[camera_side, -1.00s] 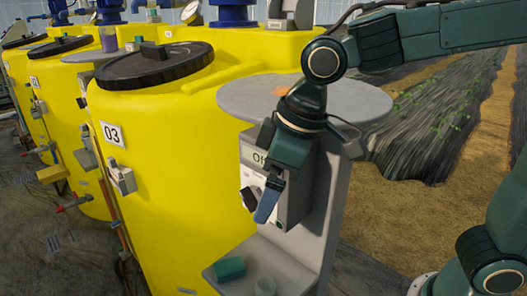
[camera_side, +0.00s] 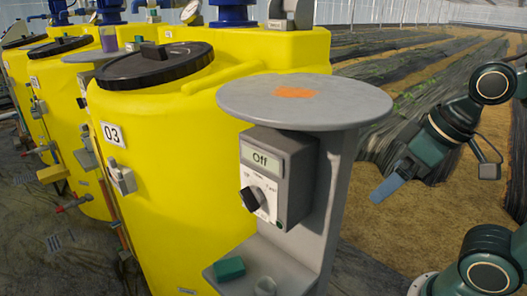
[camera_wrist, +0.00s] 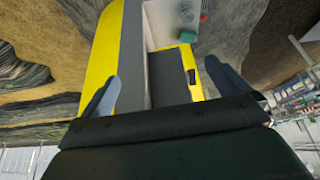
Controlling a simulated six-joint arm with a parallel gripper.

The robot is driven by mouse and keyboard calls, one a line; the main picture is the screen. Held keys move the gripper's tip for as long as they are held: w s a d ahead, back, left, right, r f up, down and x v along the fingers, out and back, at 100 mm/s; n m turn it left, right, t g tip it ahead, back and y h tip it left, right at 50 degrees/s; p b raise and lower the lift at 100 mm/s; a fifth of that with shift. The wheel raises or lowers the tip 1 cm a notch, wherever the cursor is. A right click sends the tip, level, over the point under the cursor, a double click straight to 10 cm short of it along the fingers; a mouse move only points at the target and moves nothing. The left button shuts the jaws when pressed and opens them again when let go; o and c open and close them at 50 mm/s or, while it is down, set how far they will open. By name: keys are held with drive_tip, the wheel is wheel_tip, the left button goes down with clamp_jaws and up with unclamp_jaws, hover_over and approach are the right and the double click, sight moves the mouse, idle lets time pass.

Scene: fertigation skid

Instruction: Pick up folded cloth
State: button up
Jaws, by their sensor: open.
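A small green folded piece (camera_side: 230,268), which looks like the folded cloth, lies on the low grey shelf (camera_side: 252,284) of the stand. In the wrist view a small green patch (camera_wrist: 187,9) shows at the top, but I cannot tell for sure that it is the same piece. My gripper (camera_side: 386,190) is in the air to the right of the stand, above and well apart from the green piece. In the wrist view my gripper's two fingers (camera_wrist: 162,88) are spread wide with nothing held between them.
Above are a control box (camera_side: 279,180) reading "Off" with a black knob, and a round grey top (camera_side: 345,104) with an orange stain (camera_side: 295,92). Yellow tank 03 (camera_side: 165,190) stands close on the left.

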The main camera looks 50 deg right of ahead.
drive_tip(key=shift+d, duration=0.15)
idle(0.5)
drive_tip(key=w+a+f+m, duration=0.1)
drive_tip(key=w+a+f, duration=0.4)
drive_tip(key=w+f, duration=0.4)
drive_tip(key=w+a+f+m+h, duration=0.1)
drive_tip(key=w+a+f+m, duration=0.1)
drive_tip(key=w+a+f, duration=0.3)
drive_tip(key=w+a+f+m+g, duration=0.1)
drive_tip(key=w+a+f, duration=0.5)
drive_tip(key=w+f, duration=0.7)
drive_tip(key=shift+f+m+h, duration=0.4)
drive_tip(key=shift+f+m, duration=0.1)
drive_tip(key=shift+f, duration=0.4)
drive_tip(key=shift+w+f, duration=0.1)
drive_tip(key=shift+w, duration=0.05)
